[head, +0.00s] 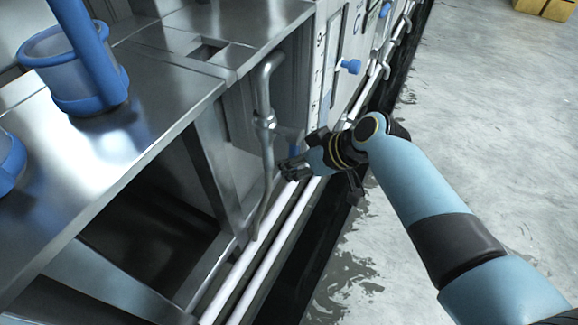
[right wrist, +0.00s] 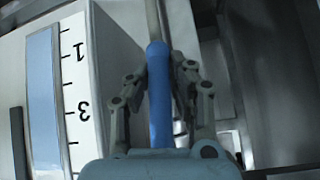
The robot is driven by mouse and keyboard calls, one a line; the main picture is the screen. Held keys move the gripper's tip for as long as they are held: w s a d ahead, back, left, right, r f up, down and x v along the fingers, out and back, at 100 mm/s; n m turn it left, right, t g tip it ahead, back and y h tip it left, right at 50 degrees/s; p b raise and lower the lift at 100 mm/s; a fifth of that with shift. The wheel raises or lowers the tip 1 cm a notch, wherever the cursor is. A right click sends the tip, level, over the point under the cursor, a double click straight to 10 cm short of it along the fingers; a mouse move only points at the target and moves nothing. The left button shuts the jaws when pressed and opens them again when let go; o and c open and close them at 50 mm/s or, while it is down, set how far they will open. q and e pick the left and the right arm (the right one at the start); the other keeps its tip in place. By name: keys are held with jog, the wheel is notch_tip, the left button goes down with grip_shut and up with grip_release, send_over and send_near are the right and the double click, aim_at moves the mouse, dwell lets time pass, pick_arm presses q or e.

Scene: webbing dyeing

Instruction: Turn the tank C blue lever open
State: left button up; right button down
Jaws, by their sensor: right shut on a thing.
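My right gripper (head: 290,170) is beside the metal pipe at the end of the tank row. In the right wrist view a blue lever (right wrist: 158,100) runs lengthwise between the two fingers, and the gripper is shut on it. In the head view only a small blue part of this lever (head: 293,143) shows above the gripper, next to the pipe (head: 266,120). The fingers and wrist hide the rest. The tank panel (right wrist: 104,60) with a level scale stands left of the lever in the wrist view. My left gripper is not in view.
A metal bench (head: 160,105) with blue-rimmed containers (head: 85,105) is on the left. White pipes (head: 255,265) run low beneath my gripper. Another blue handle (head: 348,66) sticks out farther along the tanks. Grey floor (head: 470,110) is clear on the right; yellow boxes (head: 545,8) stand far off.

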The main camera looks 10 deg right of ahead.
jog(key=shift+w+d+n+t+h, duration=0.3)
jog(key=shift+w+t+h, duration=0.1)
jog(key=shift+t, duration=0.1)
dwell(0.3)
jog(key=c, duration=1.2)
grip_release()
jog(key=shift+w, duration=0.1)
jog(key=shift+o, duration=0.2)
jog(key=v, duration=1.2)
